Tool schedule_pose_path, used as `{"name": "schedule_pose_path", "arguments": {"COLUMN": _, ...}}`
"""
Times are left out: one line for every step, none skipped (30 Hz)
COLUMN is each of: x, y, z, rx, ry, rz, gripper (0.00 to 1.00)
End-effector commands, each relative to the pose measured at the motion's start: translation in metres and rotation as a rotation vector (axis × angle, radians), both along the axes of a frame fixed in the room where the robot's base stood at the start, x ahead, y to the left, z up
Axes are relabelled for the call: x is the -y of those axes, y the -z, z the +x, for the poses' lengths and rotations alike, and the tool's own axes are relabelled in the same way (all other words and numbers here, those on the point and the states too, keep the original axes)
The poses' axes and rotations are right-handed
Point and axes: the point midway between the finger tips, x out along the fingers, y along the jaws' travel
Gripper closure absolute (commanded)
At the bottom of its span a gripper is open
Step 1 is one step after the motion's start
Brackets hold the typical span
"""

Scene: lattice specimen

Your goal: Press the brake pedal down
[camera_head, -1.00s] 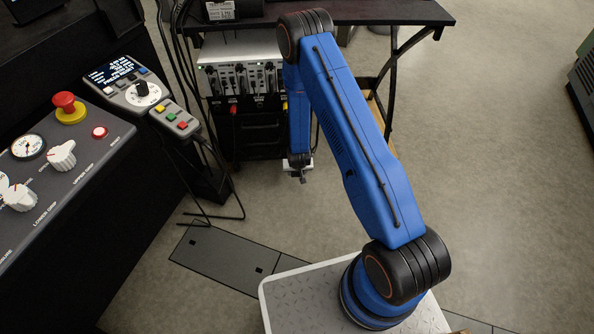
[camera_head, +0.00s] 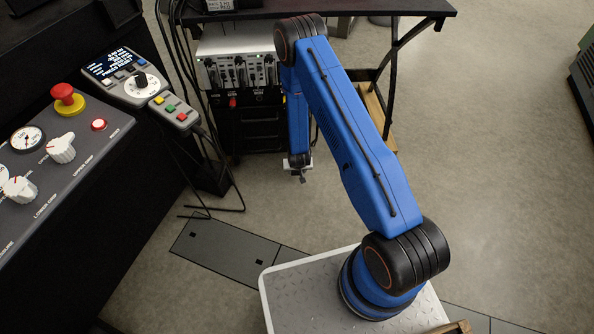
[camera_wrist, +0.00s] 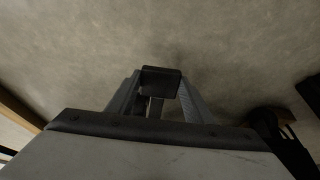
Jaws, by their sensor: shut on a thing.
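My gripper (camera_head: 302,176) hangs low over the floor in front of the black cabinet in the head view, pointing down. It is small there. In the wrist view its two grey fingers (camera_wrist: 158,98) are closed around a small dark block (camera_wrist: 161,80). I cannot tell whether this block is the brake pedal. I cannot make out a brake pedal for certain in either view. A black shape (camera_wrist: 268,124) stands on the floor at the lower right of the wrist view, partly cut off by my wrist, and its nature is unclear.
A black cabinet (camera_head: 262,134) stands under a dark table (camera_head: 385,10), with an instrument box (camera_head: 238,72) on it. A grey control panel (camera_head: 62,175) and keypad (camera_head: 175,110) are at left. Bent black rods (camera_head: 228,210) stick out over the floor. Open floor (camera_head: 490,180) lies right.

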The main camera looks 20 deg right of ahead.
Motion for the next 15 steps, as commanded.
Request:
{"name": "schedule_pose_path", "arguments": {"x": -0.0005, "y": 0.0035, "z": -0.0046, "rx": -0.01, "ry": -0.001, "rz": 0.0, "gripper": 0.94}}
{"name": "schedule_pose_path", "arguments": {"x": -0.0005, "y": 0.0035, "z": -0.0047, "rx": -0.01, "ry": -0.001, "rz": 0.0, "gripper": 0.94}}
{"name": "schedule_pose_path", "arguments": {"x": -0.0004, "y": 0.0035, "z": -0.0048, "rx": -0.01, "ry": -0.001, "rz": -0.001, "gripper": 0.94}}
{"name": "schedule_pose_path", "arguments": {"x": -0.0004, "y": 0.0036, "z": -0.0049, "rx": -0.011, "ry": -0.002, "rz": -0.001, "gripper": 0.94}}
{"name": "schedule_pose_path", "arguments": {"x": -0.0004, "y": 0.0036, "z": -0.0049, "rx": -0.011, "ry": -0.002, "rz": -0.001, "gripper": 0.94}}
{"name": "schedule_pose_path", "arguments": {"x": -0.0004, "y": 0.0037, "z": -0.005, "rx": -0.011, "ry": -0.002, "rz": -0.001, "gripper": 0.94}}
{"name": "schedule_pose_path", "arguments": {"x": -0.0004, "y": 0.0037, "z": -0.0051, "rx": -0.011, "ry": -0.002, "rz": -0.001, "gripper": 0.49}}
{"name": "schedule_pose_path", "arguments": {"x": -0.0004, "y": 0.0037, "z": -0.005, "rx": -0.011, "ry": -0.002, "rz": -0.001, "gripper": 0.41}}
{"name": "schedule_pose_path", "arguments": {"x": -0.0005, "y": 0.0035, "z": -0.0046, "rx": -0.01, "ry": -0.002, "rz": 0.0, "gripper": 0.34}}
{"name": "schedule_pose_path", "arguments": {"x": -0.0005, "y": 0.0032, "z": -0.0042, "rx": -0.009, "ry": -0.002, "rz": 0.0, "gripper": 0.34}}
{"name": "schedule_pose_path", "arguments": {"x": -0.0004, "y": 0.0028, "z": -0.0038, "rx": -0.008, "ry": -0.001, "rz": 0.0, "gripper": 0.34}}
{"name": "schedule_pose_path", "arguments": {"x": -0.0003, "y": 0.0025, "z": -0.0034, "rx": -0.007, "ry": -0.001, "rz": 0.0, "gripper": 0.34}}
{"name": "schedule_pose_path", "arguments": {"x": -0.0003, "y": 0.0023, "z": -0.0032, "rx": -0.007, "ry": -0.001, "rz": 0.0, "gripper": 0.34}}
{"name": "schedule_pose_path", "arguments": {"x": -0.0002, "y": 0.0022, "z": -0.0029, "rx": -0.006, "ry": -0.001, "rz": -0.001, "gripper": 0.34}}
{"name": "schedule_pose_path", "arguments": {"x": -0.0002, "y": 0.002, "z": -0.0027, "rx": -0.006, "ry": -0.001, "rz": -0.001, "gripper": 0.34}}
